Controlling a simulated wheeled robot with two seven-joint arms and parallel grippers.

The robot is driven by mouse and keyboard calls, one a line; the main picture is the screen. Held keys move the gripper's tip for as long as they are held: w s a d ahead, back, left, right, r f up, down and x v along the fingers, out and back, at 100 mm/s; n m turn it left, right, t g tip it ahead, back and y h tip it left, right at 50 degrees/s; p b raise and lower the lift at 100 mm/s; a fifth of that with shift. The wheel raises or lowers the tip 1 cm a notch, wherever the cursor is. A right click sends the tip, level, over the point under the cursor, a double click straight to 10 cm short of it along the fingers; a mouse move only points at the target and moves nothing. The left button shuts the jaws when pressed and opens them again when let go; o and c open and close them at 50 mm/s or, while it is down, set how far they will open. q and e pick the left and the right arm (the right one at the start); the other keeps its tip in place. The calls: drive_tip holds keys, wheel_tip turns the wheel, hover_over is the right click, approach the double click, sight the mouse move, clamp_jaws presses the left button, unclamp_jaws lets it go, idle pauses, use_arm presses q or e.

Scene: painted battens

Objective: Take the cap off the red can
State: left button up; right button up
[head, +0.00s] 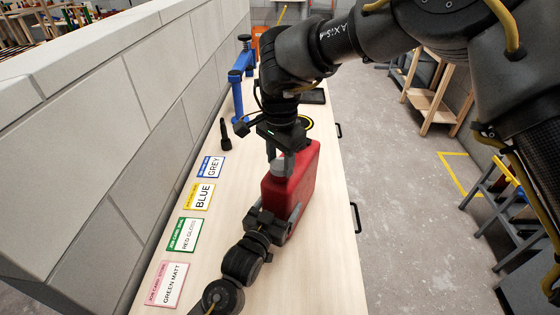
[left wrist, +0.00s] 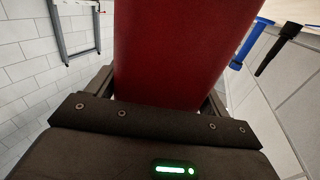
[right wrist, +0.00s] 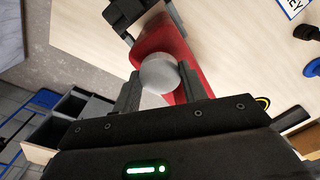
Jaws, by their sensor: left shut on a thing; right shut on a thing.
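The red can (head: 305,178) stands on the pale bench top (head: 318,275). Its grey round cap (head: 280,168) sits at the top of the can and also shows in the right wrist view (right wrist: 158,73). My right gripper (head: 281,158) reaches down from above and is shut on the cap, one finger on each side. My left gripper (head: 279,219) is shut on the near, lower part of the can's body. In the left wrist view the can (left wrist: 168,50) fills the space between the fingers. The fingers hide whether the cap is still seated.
Job cards lie along the left of the bench, such as the blue-edged GREY card (head: 211,167). A black upright tool (head: 225,134) and a blue clamp-like stand (head: 239,88) stand behind them. A block wall (head: 130,120) borders the left side.

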sight(280, 164)
drive_tip(key=shift+r, duration=0.75)
drive_tip(key=shift+r, duration=2)
use_arm(q)
drive_tip(key=o, duration=1.8)
drive_tip(key=shift+o, duration=0.2)
use_arm(e)
wheel_tip(280, 164, down, 3)
drive_tip(key=b, duration=0.3)
drive_tip(key=shift+f, duration=0.15)
use_arm(q)
drive_tip(key=v, duration=1.2)
